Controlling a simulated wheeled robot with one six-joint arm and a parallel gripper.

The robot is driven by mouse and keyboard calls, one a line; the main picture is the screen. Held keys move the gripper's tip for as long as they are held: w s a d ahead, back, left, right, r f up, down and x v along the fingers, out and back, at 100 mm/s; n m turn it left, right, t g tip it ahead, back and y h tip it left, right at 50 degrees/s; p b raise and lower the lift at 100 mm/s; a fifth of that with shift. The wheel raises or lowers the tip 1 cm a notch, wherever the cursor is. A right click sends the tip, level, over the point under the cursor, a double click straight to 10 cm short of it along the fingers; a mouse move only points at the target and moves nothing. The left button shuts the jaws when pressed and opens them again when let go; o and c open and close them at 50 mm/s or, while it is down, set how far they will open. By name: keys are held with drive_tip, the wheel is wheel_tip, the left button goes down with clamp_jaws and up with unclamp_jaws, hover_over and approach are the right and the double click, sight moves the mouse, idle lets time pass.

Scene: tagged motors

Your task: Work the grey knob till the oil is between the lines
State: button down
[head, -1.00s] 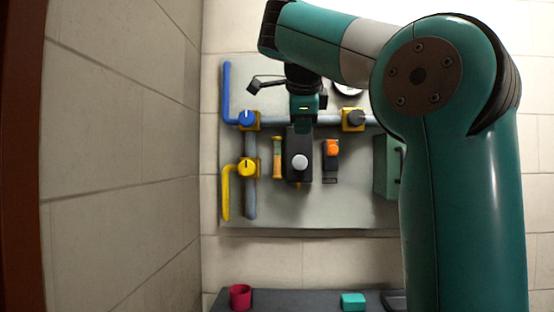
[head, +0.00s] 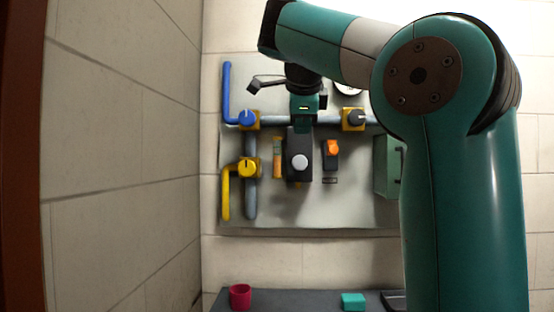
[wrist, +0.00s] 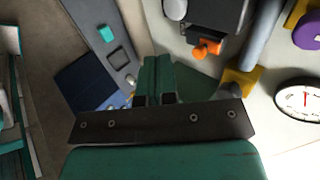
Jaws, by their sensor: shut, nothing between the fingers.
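A round light-grey knob (head: 300,162) sits on the front of a dark box on the wall panel; its edge also shows at the top of the wrist view (wrist: 175,8). A darker grey knob (head: 354,118) sits on a yellow valve base to the upper right. A slim upright amber tube (head: 278,158) stands left of the box; its oil level and lines are too small to read. My gripper (head: 302,126) is in front of the panel, just above the light-grey knob in the picture. Its teal fingers (wrist: 158,78) are together and empty.
An orange knob (head: 332,147) is close right of the box. Blue (head: 247,118) and yellow (head: 248,167) valves stand to the left. A green cabinet (head: 388,165) is to the right. A gauge (wrist: 304,98) shows right.

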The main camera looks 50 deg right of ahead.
drive_tip(key=shift+f, duration=0.1)
drive_tip(key=w+a+f+n+y+b, duration=0.3)
drive_tip(key=a+f+n, duration=0.65)
drive_tip(key=f, duration=0.35)
drive_tip(key=w+a+f+n+y+b, duration=0.2)
drive_tip(key=a+f+n+b, duration=0.2)
drive_tip(key=a+f+n, duration=0.55)
drive_tip(key=s+a+f+n+g+y+b, duration=0.2)
drive_tip(key=s+a+f+n, duration=0.6)
drive_tip(key=f, duration=0.4)
drive_tip(key=s+a+f+n+g+y+b, duration=0.2)
drive_tip(key=s+a+f+n+g+y, duration=0.2)
drive_tip(key=s+a+f+n, duration=0.4)
drive_tip(key=s+f, duration=0.3)
drive_tip(key=f, duration=0.1)
drive_tip(key=shift+s+a+b, duration=0.3)
drive_tip(key=shift+d, duration=0.1)
